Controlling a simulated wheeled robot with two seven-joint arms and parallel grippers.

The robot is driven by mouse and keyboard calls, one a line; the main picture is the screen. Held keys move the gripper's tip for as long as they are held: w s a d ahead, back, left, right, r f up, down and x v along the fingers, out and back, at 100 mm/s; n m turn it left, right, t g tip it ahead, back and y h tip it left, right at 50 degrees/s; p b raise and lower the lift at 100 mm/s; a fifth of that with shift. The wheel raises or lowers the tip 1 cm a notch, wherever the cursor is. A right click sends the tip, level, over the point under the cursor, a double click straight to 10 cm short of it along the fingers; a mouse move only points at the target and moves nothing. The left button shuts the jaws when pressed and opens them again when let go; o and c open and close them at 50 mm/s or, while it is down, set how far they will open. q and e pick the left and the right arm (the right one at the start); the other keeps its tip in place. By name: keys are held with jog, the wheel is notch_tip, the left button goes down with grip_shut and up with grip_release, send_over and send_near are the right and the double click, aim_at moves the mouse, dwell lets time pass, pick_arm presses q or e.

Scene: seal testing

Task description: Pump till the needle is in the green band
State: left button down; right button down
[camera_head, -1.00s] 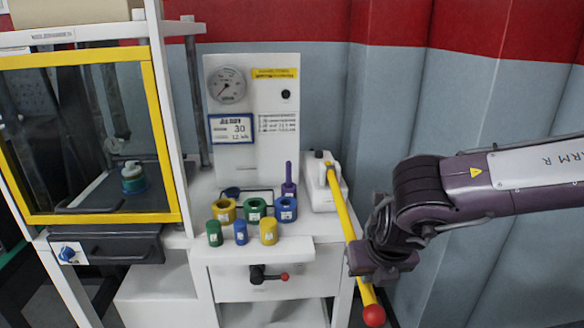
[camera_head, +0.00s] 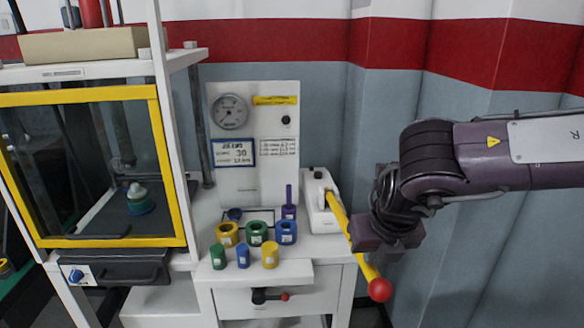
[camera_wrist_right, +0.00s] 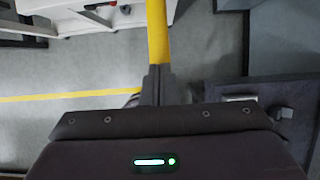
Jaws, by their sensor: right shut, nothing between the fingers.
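The white hand pump (camera_head: 317,196) stands at the right end of the white bench. Its yellow lever (camera_head: 338,214) slopes down toward me to a red knob (camera_head: 380,290). My right gripper (camera_head: 362,240) is shut and empty at the lever, above the knob. In the right wrist view the yellow lever (camera_wrist_right: 157,32) runs straight out from the shut fingertips (camera_wrist_right: 158,75); I cannot tell whether they touch. The round gauge (camera_head: 229,111) is on the white upright panel (camera_head: 250,185). Its needle and green band are too small to read. My left gripper is out of view.
Several colored rings and cylinders, such as a yellow cylinder (camera_head: 270,255), stand on the bench left of the pump. A yellow-framed test chamber (camera_head: 176,170) stands at the left. A grey wall closes off the back and right.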

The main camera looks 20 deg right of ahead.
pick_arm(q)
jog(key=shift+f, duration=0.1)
pick_arm(e)
jog(key=shift+f, duration=0.1)
